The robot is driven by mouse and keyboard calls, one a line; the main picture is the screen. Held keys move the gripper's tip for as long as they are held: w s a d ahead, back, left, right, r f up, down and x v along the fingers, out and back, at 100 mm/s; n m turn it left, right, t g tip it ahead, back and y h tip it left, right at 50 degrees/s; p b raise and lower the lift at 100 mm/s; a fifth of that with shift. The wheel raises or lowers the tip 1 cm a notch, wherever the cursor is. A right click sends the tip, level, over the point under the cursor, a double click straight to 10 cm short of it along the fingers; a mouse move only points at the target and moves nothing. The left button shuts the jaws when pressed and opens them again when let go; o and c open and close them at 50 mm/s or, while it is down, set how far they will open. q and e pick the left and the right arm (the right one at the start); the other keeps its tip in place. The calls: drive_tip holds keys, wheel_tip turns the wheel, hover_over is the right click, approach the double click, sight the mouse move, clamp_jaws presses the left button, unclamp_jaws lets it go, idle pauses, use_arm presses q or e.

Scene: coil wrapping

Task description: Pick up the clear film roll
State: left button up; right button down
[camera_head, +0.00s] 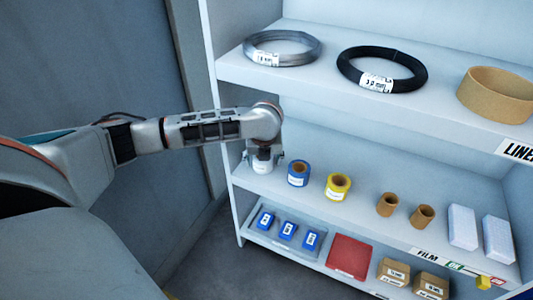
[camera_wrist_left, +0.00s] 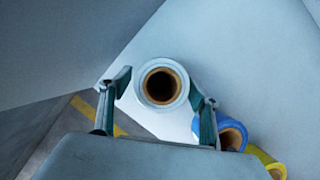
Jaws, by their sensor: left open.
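The clear film roll (camera_head: 262,167) stands at the left end of the middle shelf, partly hidden by my left gripper (camera_head: 264,155). In the left wrist view the clear film roll (camera_wrist_left: 145,92) appears end-on as a pale ring with a brown core. My left gripper (camera_wrist_left: 157,108) is open, with one finger on each side of the roll. I cannot tell whether the fingers touch it. My right gripper is not in view.
A blue roll (camera_head: 298,173) and a yellow roll (camera_head: 337,186) stand to the right on the same shelf (camera_head: 360,205). Brown cores (camera_head: 387,204) and white blocks (camera_head: 462,226) are farther right. The upper shelf (camera_head: 320,85) holds coils overhead. A side panel (camera_head: 222,130) is close on the left.

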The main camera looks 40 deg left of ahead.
use_arm(q)
drive_tip(key=shift+r, duration=0.2)
drive_tip(key=c, duration=1.3)
